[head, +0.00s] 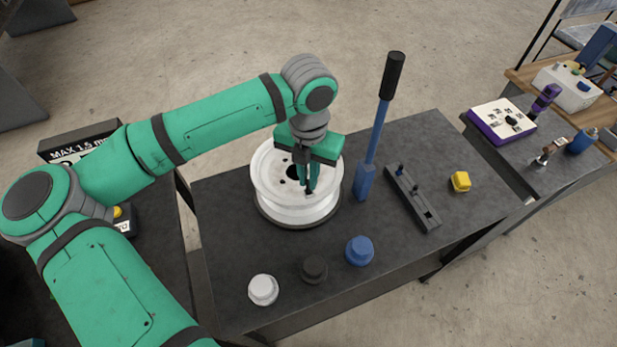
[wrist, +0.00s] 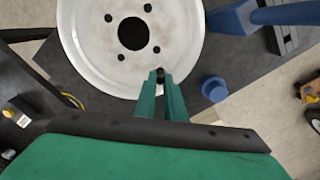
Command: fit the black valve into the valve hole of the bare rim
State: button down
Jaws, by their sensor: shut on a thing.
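The bare white rim (head: 268,198) lies flat on the dark table, its open face up. It also fills the top of the wrist view (wrist: 88,48), with a large centre hole and several smaller holes around it. My gripper (head: 308,187) is over the near right part of the rim, fingers pointing down. In the wrist view my gripper (wrist: 160,80) is shut on the small black valve (wrist: 160,75), which shows as a dark tip between the fingers at the rim's near edge. I cannot tell whether the valve touches the rim. The valve hole cannot be made out, perhaps hidden by the fingers.
A blue lever tool with a black handle (head: 393,76) stands right of the rim. White (head: 263,290), black (head: 314,269) and blue (head: 359,251) round pieces stand along the front edge.

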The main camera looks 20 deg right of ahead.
jog(key=shift+f, duration=0.4)
jog(key=shift+f, duration=0.1)
jog(key=c, duration=1.8)
grip_release()
jog(key=shift+c, duration=0.2)
notch_tip(320, 180, up, 12)
